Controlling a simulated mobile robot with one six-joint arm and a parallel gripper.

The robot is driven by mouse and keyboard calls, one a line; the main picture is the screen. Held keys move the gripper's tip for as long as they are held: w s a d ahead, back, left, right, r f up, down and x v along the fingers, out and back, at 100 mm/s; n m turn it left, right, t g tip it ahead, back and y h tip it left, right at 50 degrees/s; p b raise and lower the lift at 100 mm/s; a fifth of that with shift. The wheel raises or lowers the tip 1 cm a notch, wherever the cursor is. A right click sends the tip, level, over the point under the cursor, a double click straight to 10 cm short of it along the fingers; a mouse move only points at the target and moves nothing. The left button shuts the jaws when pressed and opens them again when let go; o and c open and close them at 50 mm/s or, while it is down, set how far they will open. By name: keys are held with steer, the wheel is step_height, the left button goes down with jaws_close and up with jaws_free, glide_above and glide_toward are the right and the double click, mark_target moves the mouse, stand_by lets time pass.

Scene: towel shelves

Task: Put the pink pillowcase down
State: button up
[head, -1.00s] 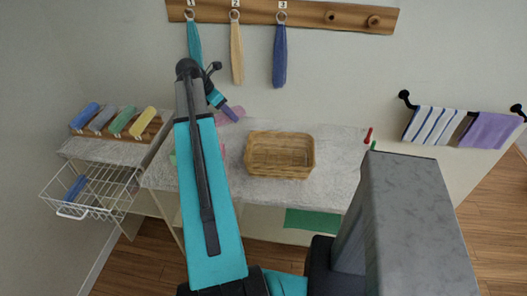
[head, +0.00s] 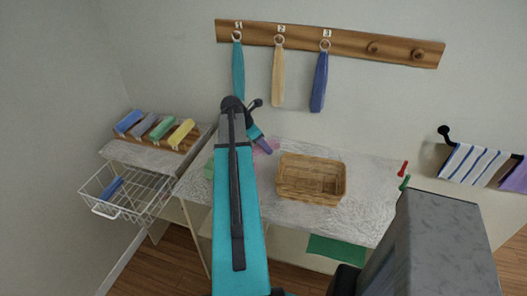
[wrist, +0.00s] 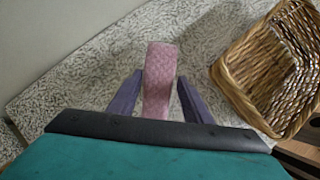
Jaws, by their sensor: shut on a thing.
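The pink pillowcase (wrist: 160,78) is a folded strip with a woven pattern. In the wrist view it lies between the two purple fingers of my gripper (wrist: 158,97). My gripper is shut on it. In the head view my gripper (head: 263,149) is over the back of the marbled counter, left of the wicker basket, and only a small bit of the pillowcase (head: 272,144) shows beside it. I cannot tell whether the pillowcase touches the counter.
The wicker basket (head: 311,196) stands right of the gripper on the counter (head: 370,172). Several rolled cloths (head: 164,129) and a wire basket (head: 128,191) are at left. Hanging towels (head: 319,82) are on the wall behind.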

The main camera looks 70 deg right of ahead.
mark_target(264, 152)
steer(key=shift+f+p, duration=0.55)
steer(key=shift+f, duration=1.3)
steer(key=shift+f, duration=0.1)
steer(key=o, duration=1.1)
steer(key=shift+b+v, duration=1.35)
steer(key=shift+v, duration=4.75)
